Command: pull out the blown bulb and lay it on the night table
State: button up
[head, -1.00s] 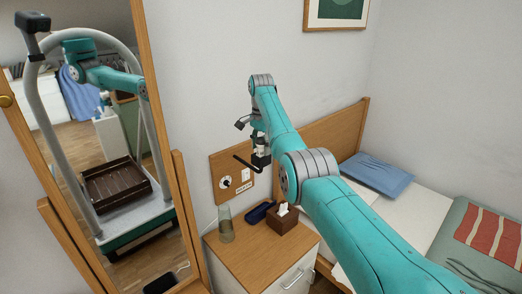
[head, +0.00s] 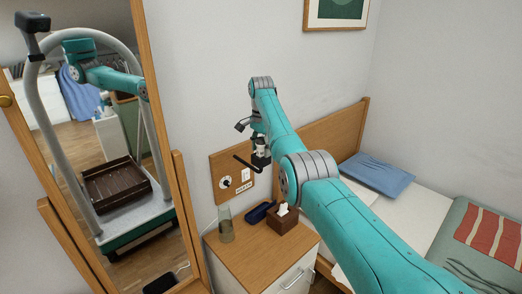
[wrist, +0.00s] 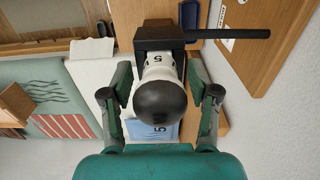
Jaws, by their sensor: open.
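The bulb (wrist: 160,103) has a dark, blackened globe and a white neck marked 5. It sits in a black lamp holder (wrist: 158,40) with a dark arm, fixed to the wooden wall panel. My gripper (wrist: 160,76) is open, with one finger on each side of the bulb. Gaps show between the fingers and the globe. In the head view my gripper (head: 262,143) is small, above the lamp at the wall panel, and hides most of the bulb. The night table (head: 252,262) stands below, with a clear front part of its top.
The night table carries a glass (head: 225,226), a dark blue case (head: 257,213) and a tissue box (head: 283,222). The wooden panel (head: 222,168) is on the wall behind. A tall mirror (head: 173,205) stands at left. The bed (head: 425,205) is at right.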

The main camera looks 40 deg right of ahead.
aim_at(261, 138)
grip_shut()
jog(key=shift+r, duration=0.1)
jog(key=shift+r, duration=2.9)
